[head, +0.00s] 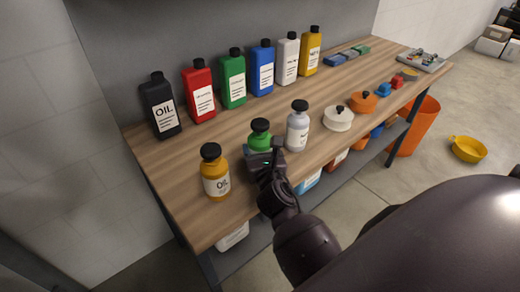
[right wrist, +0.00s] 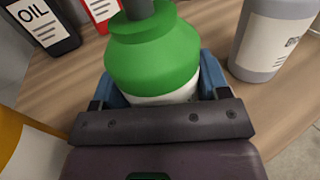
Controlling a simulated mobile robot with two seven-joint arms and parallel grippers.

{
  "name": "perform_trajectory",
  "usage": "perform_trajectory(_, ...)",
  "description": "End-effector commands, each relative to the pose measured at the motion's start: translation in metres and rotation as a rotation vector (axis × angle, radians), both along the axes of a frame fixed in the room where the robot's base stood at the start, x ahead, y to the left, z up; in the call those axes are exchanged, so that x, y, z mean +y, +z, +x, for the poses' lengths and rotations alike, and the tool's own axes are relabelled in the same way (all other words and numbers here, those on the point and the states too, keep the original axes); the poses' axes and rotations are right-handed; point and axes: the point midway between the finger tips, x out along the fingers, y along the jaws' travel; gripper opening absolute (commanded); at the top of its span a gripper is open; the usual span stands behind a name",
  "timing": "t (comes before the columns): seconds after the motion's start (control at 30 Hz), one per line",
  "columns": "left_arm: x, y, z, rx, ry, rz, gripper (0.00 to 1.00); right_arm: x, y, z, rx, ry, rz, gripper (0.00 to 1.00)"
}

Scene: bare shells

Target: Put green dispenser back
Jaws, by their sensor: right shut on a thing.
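The green dispenser (head: 260,135) is a small round-shouldered bottle with a black cap, near the front of the wooden workbench (head: 170,185). It stands between a yellow oil bottle (head: 214,175) and a grey-white bottle (head: 298,130). My right gripper (head: 264,158) is shut on the green dispenser. In the right wrist view the green dispenser (right wrist: 152,55) sits upright between the blue finger pads, its lower part hidden by the gripper. I cannot tell whether its base touches the bench. My left gripper is not in view.
A back row holds black (head: 160,108), red (head: 199,92), green (head: 233,80), blue (head: 262,70), white (head: 287,65) and yellow (head: 310,52) bottles. A white lidded pot (head: 338,120) and orange pot (head: 363,103) stand to the right. Bare wood lies between the rows.

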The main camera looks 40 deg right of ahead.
Motion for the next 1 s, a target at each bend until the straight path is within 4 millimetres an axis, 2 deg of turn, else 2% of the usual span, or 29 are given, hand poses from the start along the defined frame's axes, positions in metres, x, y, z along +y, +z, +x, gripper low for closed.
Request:
perform_trajectory(0.03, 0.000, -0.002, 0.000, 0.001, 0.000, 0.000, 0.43, 0.000, -0.001, 0.000, -0.001, 0.001, 0.000, 0.25)
perform_trajectory(0.07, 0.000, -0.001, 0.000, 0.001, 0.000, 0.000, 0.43, 0.000, -0.002, 0.000, 0.001, 0.000, 0.000, 0.73)
perform_trajectory(0.2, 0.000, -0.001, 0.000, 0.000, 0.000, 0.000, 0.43, 0.000, -0.001, 0.000, 0.000, 0.000, 0.000, 0.94)
perform_trajectory(0.57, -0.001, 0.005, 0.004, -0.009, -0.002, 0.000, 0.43, 0.000, 0.004, 0.000, -0.001, 0.000, 0.000, 0.94)
perform_trajectory(0.77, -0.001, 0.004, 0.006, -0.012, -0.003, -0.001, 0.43, 0.009, 0.000, -0.024, 0.002, -0.001, 0.000, 0.94)
perform_trajectory(1.0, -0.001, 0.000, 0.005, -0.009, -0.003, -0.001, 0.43, 0.025, 0.000, -0.062, 0.002, -0.001, 0.001, 0.94)
